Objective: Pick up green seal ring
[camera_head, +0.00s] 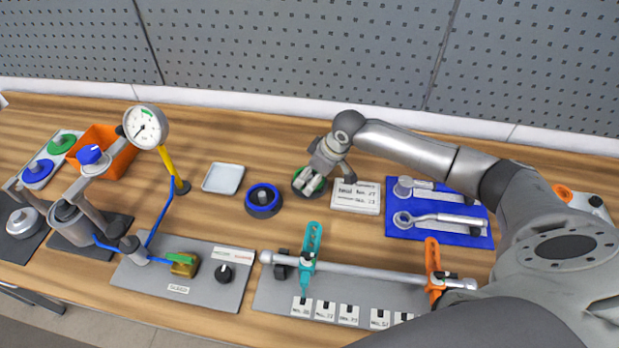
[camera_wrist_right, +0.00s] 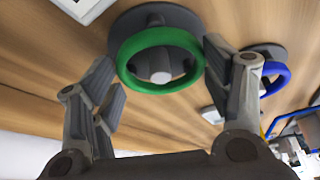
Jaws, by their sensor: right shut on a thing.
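The green seal ring (camera_wrist_right: 160,88) is at a round dark holder (camera_wrist_right: 156,18) with a central post, and my right gripper (camera_head: 309,184) is over it. In the head view the ring (camera_head: 321,187) is mostly hidden by the gripper. In the right wrist view my right gripper (camera_wrist_right: 162,62) has one finger on each outer side of the ring, shut on it. The ring looks tilted around or just above the post; I cannot tell whether it is clear of the holder. My left gripper is not in view.
A blue ring on a dark holder (camera_head: 263,201) stands left of the gripper. A white tray (camera_head: 223,178), a gauge (camera_head: 145,127) and an orange bin (camera_head: 112,160) lie further left. A label card (camera_head: 356,197) and a blue tool mat (camera_head: 434,226) are to the right.

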